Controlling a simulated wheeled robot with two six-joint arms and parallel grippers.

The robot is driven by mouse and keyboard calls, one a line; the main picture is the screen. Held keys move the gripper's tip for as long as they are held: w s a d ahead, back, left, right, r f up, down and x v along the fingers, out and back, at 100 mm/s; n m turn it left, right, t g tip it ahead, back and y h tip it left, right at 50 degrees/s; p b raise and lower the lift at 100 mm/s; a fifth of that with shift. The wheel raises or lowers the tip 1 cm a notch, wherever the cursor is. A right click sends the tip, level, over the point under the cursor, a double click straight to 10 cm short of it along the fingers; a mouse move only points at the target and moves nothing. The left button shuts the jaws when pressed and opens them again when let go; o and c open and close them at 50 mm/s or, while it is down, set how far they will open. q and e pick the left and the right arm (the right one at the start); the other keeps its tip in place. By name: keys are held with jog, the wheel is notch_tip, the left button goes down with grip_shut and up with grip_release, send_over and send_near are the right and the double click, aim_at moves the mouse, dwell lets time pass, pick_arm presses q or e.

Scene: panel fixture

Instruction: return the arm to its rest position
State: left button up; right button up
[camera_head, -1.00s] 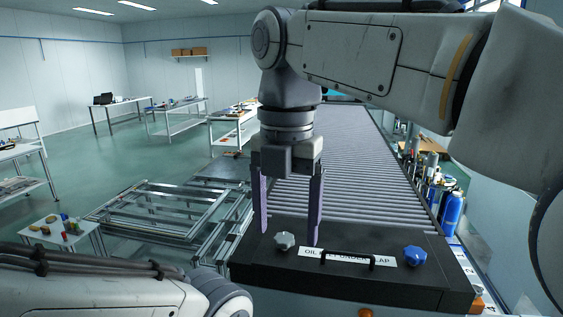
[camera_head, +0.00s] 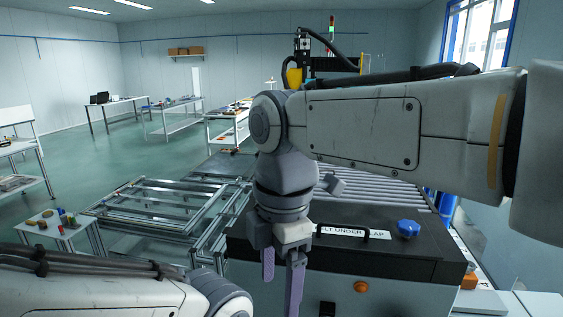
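My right arm (camera_head: 400,125) comes in from the right and bends down at the wrist. My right gripper (camera_head: 282,285) is open and empty, its two purple fingers apart and pointing down, in front of the black panel fixture (camera_head: 400,262). The panel has a blue knob (camera_head: 408,229), a black handle (camera_head: 342,231) and a white label (camera_head: 378,234) that is partly covered. The panel's left top part is hidden behind my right wrist and gripper. My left arm (camera_head: 90,290) lies low at the left edge; its gripper is out of view.
A roller conveyor (camera_head: 385,190) runs behind the panel. A metal frame stack (camera_head: 165,208) stands to the left, with a small white table (camera_head: 55,232) holding small parts beside it. An orange button (camera_head: 361,287) is on the panel's front. Green floor is open farther back left.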

jog(key=s+d+f+m+b, duration=0.1)
jog(key=s+f+m+b, duration=0.1)
jog(key=f+m, duration=0.3)
jog(key=s+d+f+m+b, duration=0.2)
jog(key=s+f+m, duration=0.3)
jog(key=f, duration=0.5)
jog(key=s+d+f+m+b, duration=0.2)
jog(key=s+f+m, duration=0.1)
jog(key=f+m, duration=0.3)
notch_tip(320, 180, down, 2)
jog(key=shift+s+f+y+b, duration=0.2)
jog(key=shift+y+b, duration=0.1)
jog(key=shift+b, duration=0.1)
